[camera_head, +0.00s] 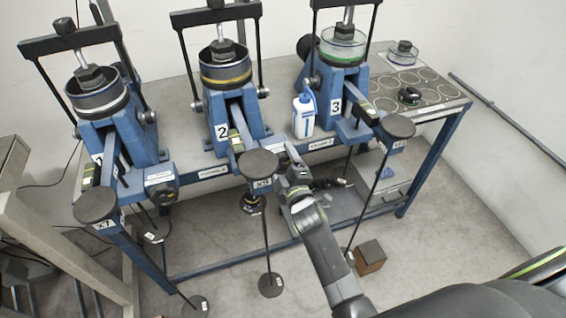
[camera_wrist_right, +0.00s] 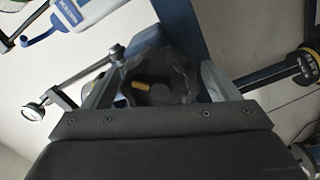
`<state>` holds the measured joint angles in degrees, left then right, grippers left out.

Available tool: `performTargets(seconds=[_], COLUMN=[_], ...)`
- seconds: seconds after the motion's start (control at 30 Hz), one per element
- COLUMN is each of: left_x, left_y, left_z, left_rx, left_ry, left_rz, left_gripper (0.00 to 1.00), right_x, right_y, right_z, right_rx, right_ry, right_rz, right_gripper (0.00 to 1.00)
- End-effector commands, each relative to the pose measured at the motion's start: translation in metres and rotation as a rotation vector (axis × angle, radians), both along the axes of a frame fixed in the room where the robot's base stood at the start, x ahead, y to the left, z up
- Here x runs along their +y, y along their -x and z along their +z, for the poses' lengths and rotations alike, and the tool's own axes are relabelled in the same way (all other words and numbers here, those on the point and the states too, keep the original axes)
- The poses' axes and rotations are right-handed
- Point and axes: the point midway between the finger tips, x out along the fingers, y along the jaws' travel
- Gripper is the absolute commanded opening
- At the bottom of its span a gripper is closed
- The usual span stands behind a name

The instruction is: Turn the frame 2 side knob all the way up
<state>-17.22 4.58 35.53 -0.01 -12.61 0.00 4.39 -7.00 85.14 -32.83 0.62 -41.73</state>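Frame 2 (camera_head: 222,131) is the middle blue lever frame on the bench, with a black-and-yellow ringed cup on top and a lever arm ending in a round black weight pad (camera_head: 258,163). My right gripper (camera_head: 288,167) is at the right side of frame 2, low by its lever. In the right wrist view the side knob (camera_wrist_right: 158,75), black and lobed with a yellow mark, sits between the two spread fingers of the gripper (camera_wrist_right: 165,88). I cannot tell whether the fingers press on it. The knob is hidden by my gripper in the head view. My left gripper is out of view.
Frame 1 (camera_head: 97,160) stands to the left and frame 3 (camera_head: 336,106) to the right. A white-and-blue bottle (camera_head: 303,114) stands between frames 2 and 3. Hanging rods with weights stand in front of the bench. A brown block (camera_head: 369,257) lies on the floor.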

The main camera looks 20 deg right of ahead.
Motion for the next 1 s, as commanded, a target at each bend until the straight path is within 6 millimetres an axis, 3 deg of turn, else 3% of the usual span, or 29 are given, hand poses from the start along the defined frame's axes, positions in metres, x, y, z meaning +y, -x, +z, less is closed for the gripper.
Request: performTargets(seconds=[0.23,0.7,1.0], left_x=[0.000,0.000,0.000], left_y=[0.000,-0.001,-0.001], left_z=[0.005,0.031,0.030], left_rx=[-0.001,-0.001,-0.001], left_ry=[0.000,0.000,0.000], left_rz=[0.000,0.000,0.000], left_gripper=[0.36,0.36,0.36], right_x=[0.000,-0.002,-0.002], right_y=[0.007,0.058,0.060], right_z=[0.002,0.001,0.000], right_rx=[0.001,0.001,0.000], right_ry=[0.002,0.004,0.004], right_rz=[-0.001,-0.001,0.000], right_gripper=[0.82,0.82,0.82])
